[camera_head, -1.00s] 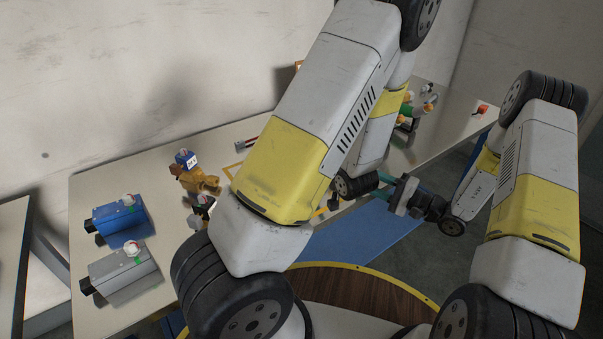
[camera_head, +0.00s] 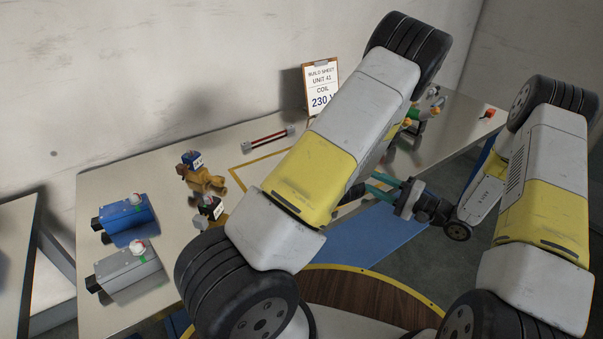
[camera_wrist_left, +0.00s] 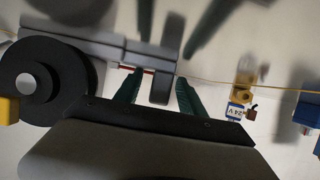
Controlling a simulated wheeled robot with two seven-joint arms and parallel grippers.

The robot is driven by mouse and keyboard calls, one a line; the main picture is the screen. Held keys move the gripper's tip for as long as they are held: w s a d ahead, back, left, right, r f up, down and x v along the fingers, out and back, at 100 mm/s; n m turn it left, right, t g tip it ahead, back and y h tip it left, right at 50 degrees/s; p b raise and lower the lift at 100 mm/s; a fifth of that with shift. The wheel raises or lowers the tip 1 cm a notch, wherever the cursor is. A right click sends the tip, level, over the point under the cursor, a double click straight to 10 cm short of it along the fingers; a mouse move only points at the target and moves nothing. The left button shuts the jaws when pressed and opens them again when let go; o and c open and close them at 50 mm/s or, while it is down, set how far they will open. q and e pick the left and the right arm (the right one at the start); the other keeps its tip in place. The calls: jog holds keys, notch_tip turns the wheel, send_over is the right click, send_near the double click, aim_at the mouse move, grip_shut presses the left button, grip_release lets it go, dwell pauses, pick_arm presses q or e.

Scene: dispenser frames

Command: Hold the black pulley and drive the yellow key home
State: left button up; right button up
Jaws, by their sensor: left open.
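In the left wrist view a large black disc with a grey hub, which looks like the black pulley (camera_wrist_left: 45,82), is at the left beside grey round bar-like parts (camera_wrist_left: 100,42). My left gripper (camera_wrist_left: 158,85) is open, to the right of the pulley and apart from it. A grey rounded part shows between its green fingers; contact cannot be told. A yellow piece (camera_wrist_left: 8,110) is cut off at the left edge; I cannot tell whether it is the key.
On the table (camera_head: 130,175) stand a blue motor box (camera_head: 125,218), a grey one (camera_head: 130,268), and yellow-brown and dark labelled parts (camera_head: 200,178). A red-and-grey bar (camera_head: 268,140) and a build sheet reading 230 V (camera_head: 321,88) are at the back. A red-orange item (camera_head: 488,113) is far right.

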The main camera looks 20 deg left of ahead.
pick_arm(q)
jog(key=shift+w+a+f, duration=0.2)
jog(key=shift+w+a, duration=0.1)
jog(key=shift+c, duration=0.5)
grip_shut()
dwell(1.7)
